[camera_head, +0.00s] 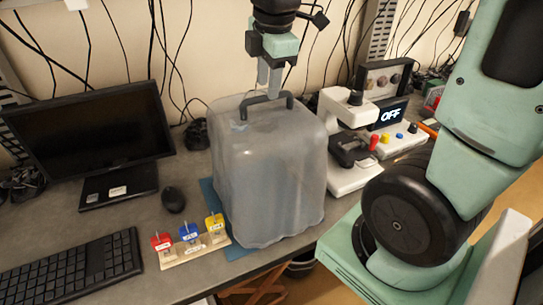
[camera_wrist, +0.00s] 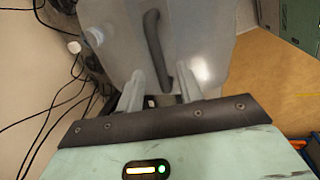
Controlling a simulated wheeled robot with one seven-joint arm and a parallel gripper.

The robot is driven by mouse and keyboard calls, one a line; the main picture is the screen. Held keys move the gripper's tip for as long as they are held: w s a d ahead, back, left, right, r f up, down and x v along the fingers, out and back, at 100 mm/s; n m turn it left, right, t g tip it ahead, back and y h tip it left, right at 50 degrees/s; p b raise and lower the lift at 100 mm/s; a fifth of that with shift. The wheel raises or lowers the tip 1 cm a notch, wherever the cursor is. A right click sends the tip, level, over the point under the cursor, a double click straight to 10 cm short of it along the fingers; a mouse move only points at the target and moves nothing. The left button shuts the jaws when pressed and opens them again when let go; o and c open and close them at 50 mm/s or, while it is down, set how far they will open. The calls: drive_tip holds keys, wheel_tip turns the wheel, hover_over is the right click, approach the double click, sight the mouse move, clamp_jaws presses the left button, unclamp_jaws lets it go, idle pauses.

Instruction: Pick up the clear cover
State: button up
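The clear cover (camera_head: 270,170) is a large, translucent, bluish box with a dark handle (camera_head: 267,99) on its top. It stands upright on a blue mat (camera_head: 207,189) on the desk. My gripper (camera_head: 268,84) points down just above and behind the handle in the head view. In the wrist view my gripper (camera_wrist: 162,82) is open, its fingers apart. The near end of the handle (camera_wrist: 153,45) lies between or just beyond the fingertips; I cannot tell whether they touch it. The cover's top (camera_wrist: 196,35) fills the upper middle there.
A monitor (camera_head: 85,140), keyboard (camera_head: 70,268) and mouse (camera_head: 173,199) are at left. A wooden block with red, blue and yellow pieces (camera_head: 190,236) stands close to the cover's front left. Cables hang behind.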

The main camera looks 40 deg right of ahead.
sight(264, 99)
drive_tip(key=f, duration=0.2)
drive_tip(key=w+f+p, duration=0.1)
drive_tip(key=f, duration=0.1)
drive_tip(key=shift+a+f, duration=0.15)
drive_tip(key=shift+f, duration=0.25)
clamp_jaws()
drive_tip(key=shift+w, duration=0.1)
idle(0.9)
